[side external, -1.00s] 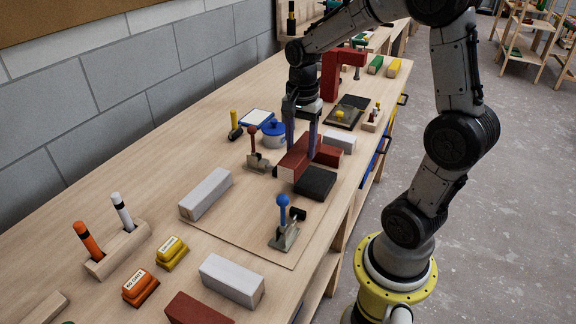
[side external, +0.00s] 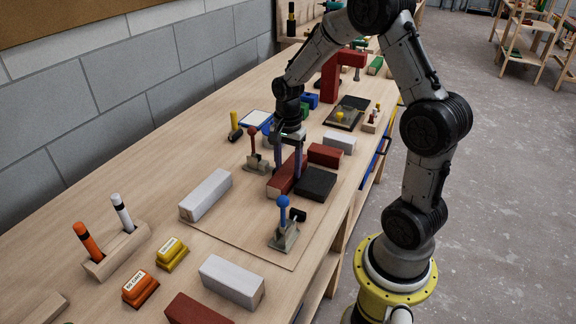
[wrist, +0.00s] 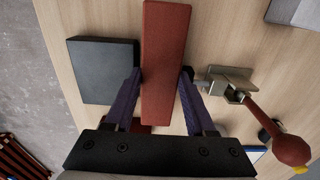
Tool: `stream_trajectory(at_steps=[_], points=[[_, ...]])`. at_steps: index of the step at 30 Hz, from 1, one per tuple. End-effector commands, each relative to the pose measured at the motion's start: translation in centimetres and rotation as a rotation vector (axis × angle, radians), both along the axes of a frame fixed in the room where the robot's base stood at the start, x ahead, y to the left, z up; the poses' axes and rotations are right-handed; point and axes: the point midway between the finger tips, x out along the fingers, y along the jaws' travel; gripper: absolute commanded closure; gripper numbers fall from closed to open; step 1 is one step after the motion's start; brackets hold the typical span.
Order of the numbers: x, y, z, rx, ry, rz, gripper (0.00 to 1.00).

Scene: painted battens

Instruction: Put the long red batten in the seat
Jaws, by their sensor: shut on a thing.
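The long red batten (side external: 279,184) is between the fingers of my gripper (side external: 287,174), low over or on the thin wooden board (side external: 240,230). My gripper is shut across its sides. In the wrist view the batten (wrist: 165,50) runs lengthwise between my fingertips (wrist: 162,76). A black block (side external: 315,184) lies close to its right; in the wrist view the block (wrist: 105,70) is just left of it. A clamp with a red knob (side external: 253,133) stands on the other side. I cannot tell whether the batten touches the board. No seat can be clearly made out.
A shorter red batten (side external: 325,155) lies behind the black block, and a white batten (side external: 340,143) beyond it. Another white batten (side external: 206,195) and a blue-knobbed clamp (side external: 284,225) stand nearer the camera. A red batten (side external: 198,309) lies at the front edge.

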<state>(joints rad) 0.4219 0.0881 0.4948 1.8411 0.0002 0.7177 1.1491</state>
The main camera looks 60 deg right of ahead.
Motion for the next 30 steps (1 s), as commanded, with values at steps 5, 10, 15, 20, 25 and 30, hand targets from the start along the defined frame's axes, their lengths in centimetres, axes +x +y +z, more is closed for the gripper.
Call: stream_trajectory(at_steps=[5,10,15,20,25,30], points=[[0.0,0.0,-0.3,0.0,0.0,0.0,1.0],[-0.1,0.0,-0.8,0.001,0.002,0.0,0.41],[-0.2,0.0,-0.9,0.002,0.006,-0.001,0.15],[-0.2,0.1,-1.1,0.003,0.009,-0.001,0.15],[-0.2,0.0,-0.1,0.002,0.008,-0.001,0.15],[0.0,0.0,3.1,-0.001,0.0,0.0,0.15]])
